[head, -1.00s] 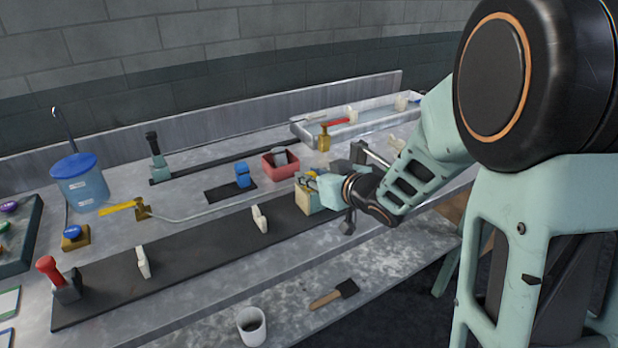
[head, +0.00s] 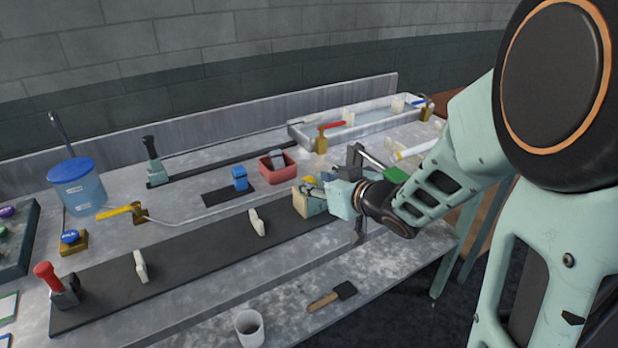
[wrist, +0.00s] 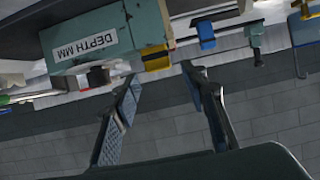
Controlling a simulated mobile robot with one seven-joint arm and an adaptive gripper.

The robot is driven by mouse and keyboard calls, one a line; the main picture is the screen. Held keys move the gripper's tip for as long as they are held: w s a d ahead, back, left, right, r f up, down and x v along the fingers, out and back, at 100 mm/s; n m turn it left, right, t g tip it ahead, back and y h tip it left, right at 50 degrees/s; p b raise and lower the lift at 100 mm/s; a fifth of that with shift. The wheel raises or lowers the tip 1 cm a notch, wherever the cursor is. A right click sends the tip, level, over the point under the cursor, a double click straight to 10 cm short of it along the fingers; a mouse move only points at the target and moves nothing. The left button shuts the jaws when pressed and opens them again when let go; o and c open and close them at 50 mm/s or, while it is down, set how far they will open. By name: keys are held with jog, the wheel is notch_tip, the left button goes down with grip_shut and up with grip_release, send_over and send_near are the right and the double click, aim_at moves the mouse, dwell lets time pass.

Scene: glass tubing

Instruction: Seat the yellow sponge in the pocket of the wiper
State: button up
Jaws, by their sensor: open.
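A yellow piece (wrist: 155,57), which looks like the sponge, sits at the end of a teal block marked "DEPTH MM" (wrist: 95,42) in the wrist view. A bit of yellow (head: 309,180) shows behind a pale block (head: 310,204) in the head view. I cannot tell whether either block is the wiper, and I see no clear pocket. My gripper (wrist: 160,78) is open, and nothing shows between its fingers. The yellow piece appears just beyond the fingertips. In the head view my gripper (head: 328,184) is beside the pale block, its fingers partly hidden.
A long black strip (head: 190,262) with white clips runs along the bench. A blue block (head: 240,178) and a red tray (head: 288,169) stand behind it. A brass valve with a red handle (head: 321,143) is farther back. A white cup (head: 249,328) stands on the lower front shelf.

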jog(key=p+v, duration=0.1)
jog(key=v, duration=0.6)
jog(key=shift+s+d+r, duration=0.2)
jog(key=shift+s, duration=0.1)
